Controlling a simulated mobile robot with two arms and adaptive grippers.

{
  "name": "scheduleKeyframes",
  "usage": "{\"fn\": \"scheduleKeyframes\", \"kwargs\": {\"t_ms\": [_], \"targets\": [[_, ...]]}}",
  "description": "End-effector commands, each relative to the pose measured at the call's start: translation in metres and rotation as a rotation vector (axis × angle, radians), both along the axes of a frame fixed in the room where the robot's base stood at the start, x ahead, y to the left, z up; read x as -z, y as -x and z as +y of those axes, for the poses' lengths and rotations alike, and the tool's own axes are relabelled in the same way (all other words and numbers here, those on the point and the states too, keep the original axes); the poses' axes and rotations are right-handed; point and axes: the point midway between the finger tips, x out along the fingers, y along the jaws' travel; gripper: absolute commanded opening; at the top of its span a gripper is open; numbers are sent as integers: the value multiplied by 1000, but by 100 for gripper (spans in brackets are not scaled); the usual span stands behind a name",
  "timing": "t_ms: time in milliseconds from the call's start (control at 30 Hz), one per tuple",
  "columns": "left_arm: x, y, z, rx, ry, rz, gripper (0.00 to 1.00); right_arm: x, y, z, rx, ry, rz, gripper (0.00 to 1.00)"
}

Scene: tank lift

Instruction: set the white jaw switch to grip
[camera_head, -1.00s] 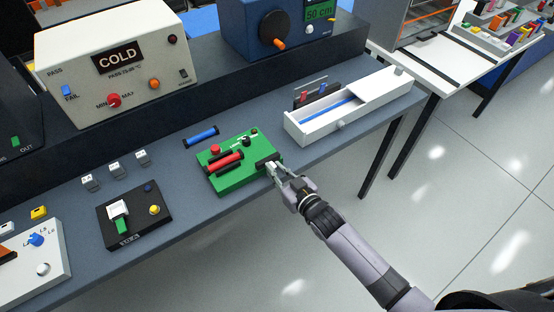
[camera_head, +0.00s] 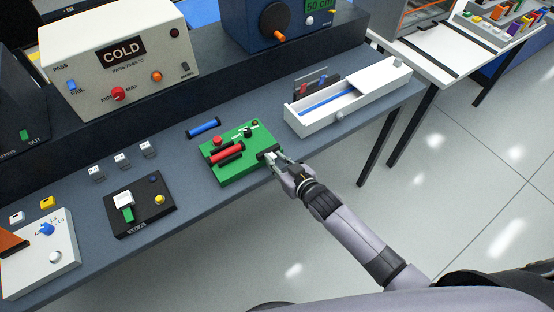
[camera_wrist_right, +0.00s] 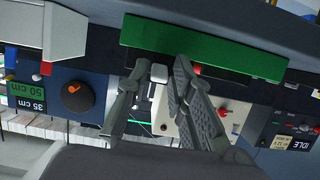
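The green board (camera_head: 243,170) lies on the bench with two red cylinders (camera_head: 227,153) and a black block (camera_head: 268,152) on it. My right gripper (camera_head: 275,158) is at the board's right front corner, by the black block. A small white piece (camera_wrist_right: 158,73), probably the white jaw switch, shows between the fingers of my right gripper (camera_wrist_right: 160,68) in the right wrist view. The fingers stand apart on either side of it, with no clear contact. Its setting and any label cannot be read. In the head view the fingers largely hide it. My left gripper is not in view.
A blue cylinder (camera_head: 203,128) lies behind the board. A white tray (camera_head: 310,124) stands to the right and a black box with a green switch (camera_head: 128,214) to the left. The COLD instrument (camera_head: 90,75) stands behind. Open floor lies in front of the bench.

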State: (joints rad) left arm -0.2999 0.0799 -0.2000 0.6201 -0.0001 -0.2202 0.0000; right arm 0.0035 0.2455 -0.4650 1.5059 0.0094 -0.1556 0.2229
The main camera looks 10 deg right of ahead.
Motion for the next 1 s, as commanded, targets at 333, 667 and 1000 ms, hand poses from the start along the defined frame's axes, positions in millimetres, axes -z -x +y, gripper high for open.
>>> {"fn": "scheduleKeyframes", "kwargs": {"t_ms": [333, 667, 1000], "targets": [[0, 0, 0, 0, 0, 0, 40, 0, 0, 0, 0, 0, -1, 35], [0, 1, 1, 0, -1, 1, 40, -5, 19, -8, 0, 0, 1, 35], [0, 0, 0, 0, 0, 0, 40, -28, 81, -34, -1, 0, 1, 35]]}}
